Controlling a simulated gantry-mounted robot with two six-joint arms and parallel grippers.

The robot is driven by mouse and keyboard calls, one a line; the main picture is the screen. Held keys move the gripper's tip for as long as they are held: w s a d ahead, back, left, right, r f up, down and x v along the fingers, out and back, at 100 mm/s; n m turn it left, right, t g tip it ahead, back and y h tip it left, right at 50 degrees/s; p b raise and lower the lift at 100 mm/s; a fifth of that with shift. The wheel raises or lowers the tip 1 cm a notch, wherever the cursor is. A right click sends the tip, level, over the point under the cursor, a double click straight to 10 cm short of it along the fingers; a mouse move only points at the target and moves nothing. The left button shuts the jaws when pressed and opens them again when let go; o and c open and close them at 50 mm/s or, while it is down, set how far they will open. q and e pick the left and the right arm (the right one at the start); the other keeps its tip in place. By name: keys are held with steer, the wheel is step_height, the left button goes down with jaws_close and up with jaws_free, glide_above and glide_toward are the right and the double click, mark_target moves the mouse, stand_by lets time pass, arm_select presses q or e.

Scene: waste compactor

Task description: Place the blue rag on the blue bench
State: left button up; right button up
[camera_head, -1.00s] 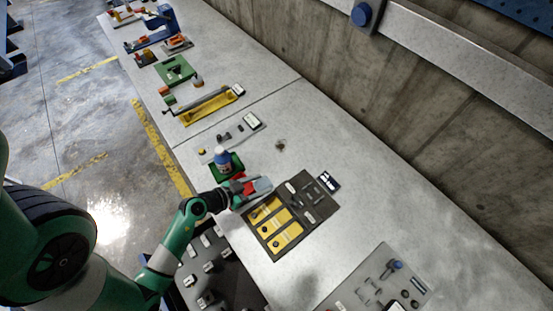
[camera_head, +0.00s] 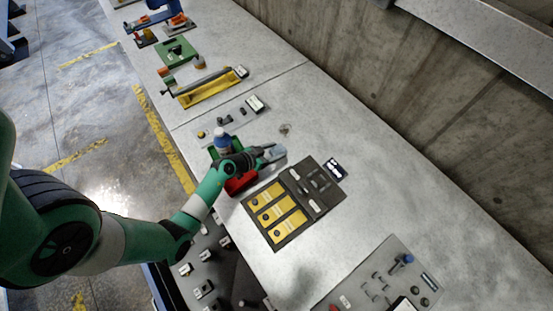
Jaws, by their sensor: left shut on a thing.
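My left gripper (camera_head: 266,155) reaches in from the left over the grey-topped bench (camera_head: 320,95). It is shut on a small pale blue-grey thing (camera_head: 274,152), and the wrist hides part of it. I cannot tell whether this thing is the blue rag. No other blue cloth shows clearly. A blue frame edge (camera_head: 160,285) shows under the bench's near side. A red thing (camera_head: 241,182) lies on the bench just below the gripper in the picture. My right gripper is not in view.
The bench top by the wall is mostly clear.

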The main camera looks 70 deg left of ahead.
mark_target(271, 156)
arm_select(q)
steer(key=shift+w, duration=0.1)
steer(key=f+b, duration=0.2)
steer(key=f, duration=0.1)
steer(key=f+b, duration=0.1)
steer(key=b, duration=0.1)
steer(key=shift+w+a+f, duration=0.15)
steer(key=shift+w+a, duration=0.15)
steer(key=o, duration=1.4)
steer(key=shift+c, duration=0.2)
steer(key=shift+s+r+p, duration=0.2)
steer(key=shift+r+p, duration=0.15)
steer(key=shift+p, duration=0.1)
steer(key=p+v, duration=0.4)
steer(key=v, duration=0.6)
steer(key=shift+s+d+r+p, duration=0.15)
steer(key=shift+s+p, duration=0.1)
steer(key=shift+p, duration=0.15)
steer(key=shift+s+d+r, duration=0.15)
steer(key=shift+s+d, duration=0.05)
steer(key=shift+s, duration=0.25)
